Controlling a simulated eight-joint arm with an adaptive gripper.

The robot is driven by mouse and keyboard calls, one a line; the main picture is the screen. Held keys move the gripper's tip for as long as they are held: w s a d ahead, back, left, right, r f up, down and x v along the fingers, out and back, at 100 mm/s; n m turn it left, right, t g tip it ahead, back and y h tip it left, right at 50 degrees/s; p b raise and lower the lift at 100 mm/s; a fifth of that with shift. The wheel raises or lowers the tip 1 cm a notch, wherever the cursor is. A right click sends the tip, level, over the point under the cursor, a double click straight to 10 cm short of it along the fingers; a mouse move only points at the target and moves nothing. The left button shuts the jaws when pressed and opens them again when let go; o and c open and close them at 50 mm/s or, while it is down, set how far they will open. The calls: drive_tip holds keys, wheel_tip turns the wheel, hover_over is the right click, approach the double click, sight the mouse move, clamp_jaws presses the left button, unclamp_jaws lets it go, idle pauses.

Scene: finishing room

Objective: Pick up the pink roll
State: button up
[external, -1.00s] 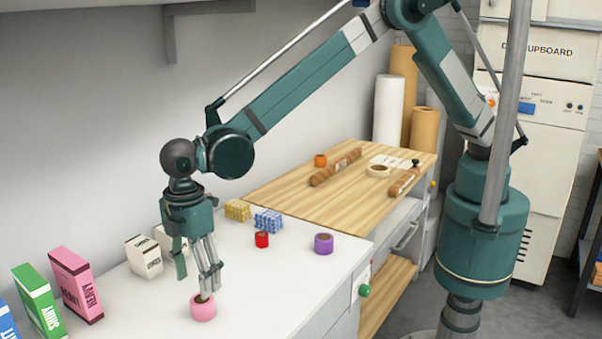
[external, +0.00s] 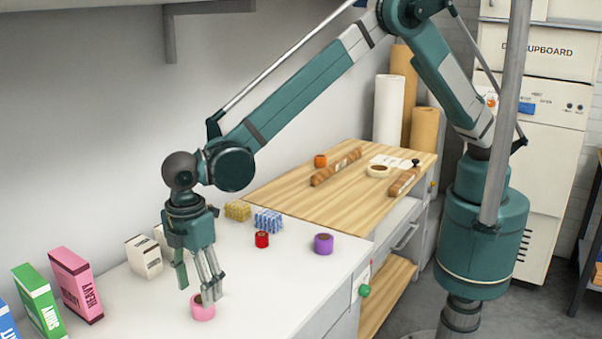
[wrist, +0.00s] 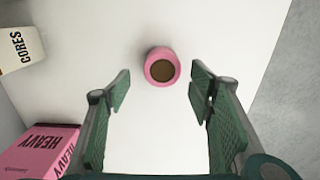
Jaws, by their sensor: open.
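I cannot tell the exact height of the fingertips above the counter.
A red roll (external: 262,239) and a purple roll (external: 324,244) stand farther back on the white counter (external: 290,278). A pink box (external: 76,285), a green box (external: 38,303) and a white box (external: 144,257) stand to the left. Counter around the pink roll is clear.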

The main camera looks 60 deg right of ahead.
drive_tip(key=shift+s+f+b, duration=0.2)
drive_tip(key=shift+f+b, duration=0.1)
drive_tip(key=shift+f, duration=2.3)
drive_tip(key=shift+c, duration=0.2)
drive_tip(key=c, duration=1)
